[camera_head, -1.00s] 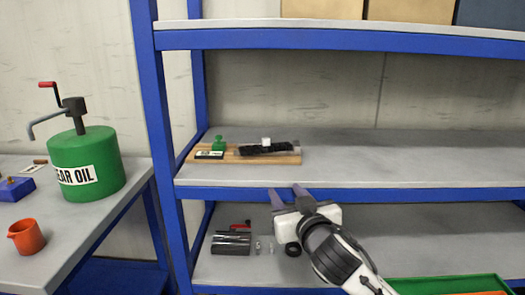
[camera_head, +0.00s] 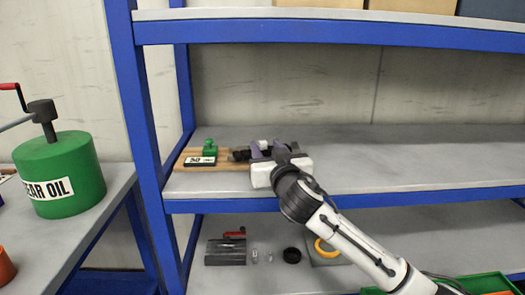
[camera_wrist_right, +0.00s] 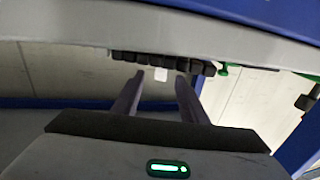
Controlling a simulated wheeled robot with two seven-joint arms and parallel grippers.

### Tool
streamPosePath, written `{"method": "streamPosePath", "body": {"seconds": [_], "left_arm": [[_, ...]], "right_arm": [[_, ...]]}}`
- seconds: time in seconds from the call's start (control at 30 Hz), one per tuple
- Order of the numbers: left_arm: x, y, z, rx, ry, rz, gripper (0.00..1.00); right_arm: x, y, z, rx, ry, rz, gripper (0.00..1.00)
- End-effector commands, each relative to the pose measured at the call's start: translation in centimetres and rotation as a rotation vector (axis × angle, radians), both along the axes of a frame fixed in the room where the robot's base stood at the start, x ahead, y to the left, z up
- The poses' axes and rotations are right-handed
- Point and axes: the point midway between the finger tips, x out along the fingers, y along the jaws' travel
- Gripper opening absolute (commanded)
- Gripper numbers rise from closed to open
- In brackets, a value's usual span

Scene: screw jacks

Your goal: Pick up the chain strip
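The chain strip (camera_head: 240,155) is a black, segmented strip lying on a wooden board (camera_head: 185,163) on the middle shelf. My right gripper covers most of it in the head view. In the right wrist view the chain strip (camera_wrist_right: 160,64) runs across just beyond the fingertips. My right gripper (camera_head: 269,150) is at the board in front of the chain strip. Its two fingers stand apart in the right wrist view (camera_wrist_right: 158,88), with nothing clearly held between them. A small white piece (camera_wrist_right: 161,75) shows between the fingers beside the strip. My left gripper is not in view.
A green piece (camera_head: 210,148) and a small black-and-white label or display (camera_head: 201,161) sit at the board's left end. The shelf's blue front edge (camera_head: 225,205) runs below my wrist. The middle shelf (camera_head: 420,165) is clear to the right.

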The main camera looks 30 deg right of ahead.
Motion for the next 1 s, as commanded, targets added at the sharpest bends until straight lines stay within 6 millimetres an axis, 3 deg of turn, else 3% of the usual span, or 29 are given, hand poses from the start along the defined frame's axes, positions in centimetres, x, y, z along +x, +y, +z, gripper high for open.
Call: {"method": "streamPosePath", "body": {"seconds": [0.2, 0.53, 0.77, 1.0], "left_arm": [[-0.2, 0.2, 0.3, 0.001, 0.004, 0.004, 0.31], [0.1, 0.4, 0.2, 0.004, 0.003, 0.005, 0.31], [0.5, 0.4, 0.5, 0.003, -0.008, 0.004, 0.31], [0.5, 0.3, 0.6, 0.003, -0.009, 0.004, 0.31]], "right_arm": [[2.8, -1.0, 0.3, 0.000, 0.000, -0.002, 0.39], [3.4, -1.1, 0.2, 0.000, 0.000, 0.000, 0.39], [3.4, -1.1, 0.2, 0.000, 0.000, 0.000, 0.00], [3.4, -1.1, 0.4, -0.001, -0.004, 0.000, 0.00]]}}
